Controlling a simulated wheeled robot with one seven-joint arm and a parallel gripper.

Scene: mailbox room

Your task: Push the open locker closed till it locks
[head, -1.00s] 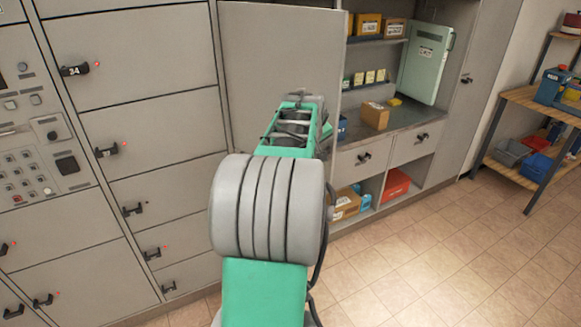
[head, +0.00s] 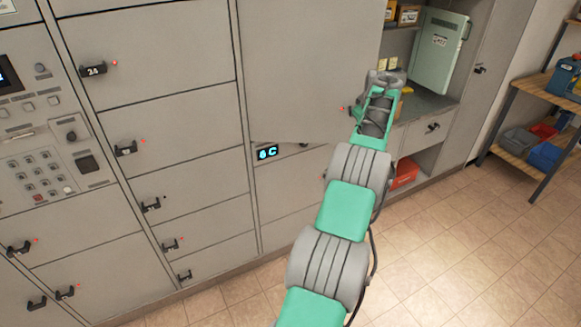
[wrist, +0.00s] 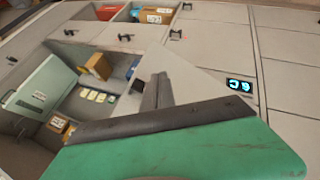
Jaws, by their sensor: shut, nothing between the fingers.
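The open locker door (head: 310,65) is a large plain grey panel in the upper middle of the head view, standing out from the locker wall and covering part of the shelf bay. A small red light shows near its lower right edge. My gripper (head: 384,80) is at that right edge; I cannot tell whether it touches the panel. In the wrist view, my gripper's dark fingers (wrist: 158,92) are shut and empty, in front of a pale panel (wrist: 193,82) that appears to be the door. The locker's inside is hidden.
A lit display (head: 267,153) is below the door. Closed lockers (head: 150,120) with black handles fill the left. At the right are a shelf bay with a pale green case (head: 437,55) and a wooden rack (head: 525,100). The tiled floor (head: 440,260) is clear.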

